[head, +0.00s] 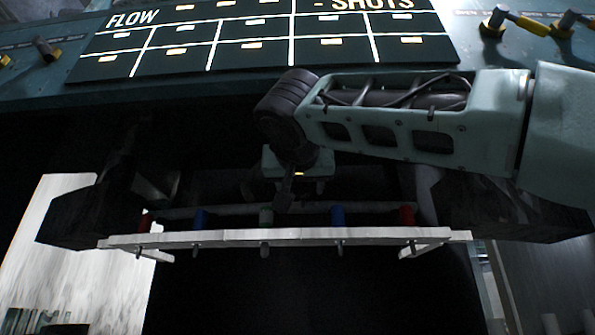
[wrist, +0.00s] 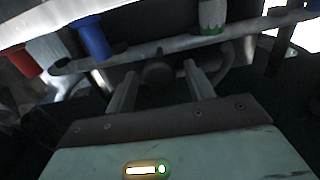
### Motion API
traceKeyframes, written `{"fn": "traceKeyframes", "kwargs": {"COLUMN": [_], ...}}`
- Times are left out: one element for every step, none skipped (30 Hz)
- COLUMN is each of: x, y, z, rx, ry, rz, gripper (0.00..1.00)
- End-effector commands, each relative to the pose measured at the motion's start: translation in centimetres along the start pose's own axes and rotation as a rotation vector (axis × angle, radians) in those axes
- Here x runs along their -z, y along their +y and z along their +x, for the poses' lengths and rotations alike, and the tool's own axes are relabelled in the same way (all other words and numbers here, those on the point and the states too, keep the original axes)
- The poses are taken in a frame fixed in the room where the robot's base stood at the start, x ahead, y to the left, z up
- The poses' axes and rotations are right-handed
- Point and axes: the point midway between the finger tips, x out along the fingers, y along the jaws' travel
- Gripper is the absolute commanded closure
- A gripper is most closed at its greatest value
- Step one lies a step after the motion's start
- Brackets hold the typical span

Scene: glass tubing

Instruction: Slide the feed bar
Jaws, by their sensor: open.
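A long pale bar (head: 285,237) runs across the dark opening below the panel. A thinner grey rail (head: 180,212) runs behind it; I cannot tell for certain which is the feed bar.
A dark panel (head: 265,58) marked FLOW and SHOTS spans the top, with yellow-tipped levers (head: 500,22) on its right. Dark blocks (head: 510,212) flank the opening on both sides. The space below the pale bar looks dark and empty.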

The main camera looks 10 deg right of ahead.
Motion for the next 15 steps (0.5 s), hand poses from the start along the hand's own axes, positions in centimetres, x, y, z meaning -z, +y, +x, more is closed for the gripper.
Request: {"fn": "traceKeyframes", "kwargs": {"x": [-0.3,-0.3,-0.3,-0.3,-0.3,-0.3,-0.3,-0.2,-0.2,-0.2,-0.2,-0.2,-0.1,-0.1,-0.1], "y": [-0.1,-0.1,-0.1,-0.1,-0.1,-0.1,-0.1,-0.1,-0.1,-0.1,-0.1,-0.1,-0.1,-0.1,-0.1], "z": [-1.3,-2.0,-3.0,-3.7,-4.4,-5.4,-6.1,-6.8,-7.7,-8.4,-9.1,-9.9,-10.4,-10.9,-11.6], "rx": [0.006,0.005,0.007,0.006,0.005,0.007,0.005,0.006,0.006,0.005,0.005,0.005,0.005,0.004,0.004], "ry": [0.001,0.001,0.001,0.001,0.001,0.001,0.0,0.001,0.001,0.001,0.002,0.0,0.001,0.001,0.001], "rz": [0.002,0.001,0.002,0.001,0.001,0.001,0.001,0.0,0.001,0.001,0.001,0.001,0.001,0.001,0.001], "gripper": [0.47,0.47,0.47,0.47,0.47,0.47,0.47,0.47,0.47,0.47,0.47,0.47,0.47,0.47,0.47]}}
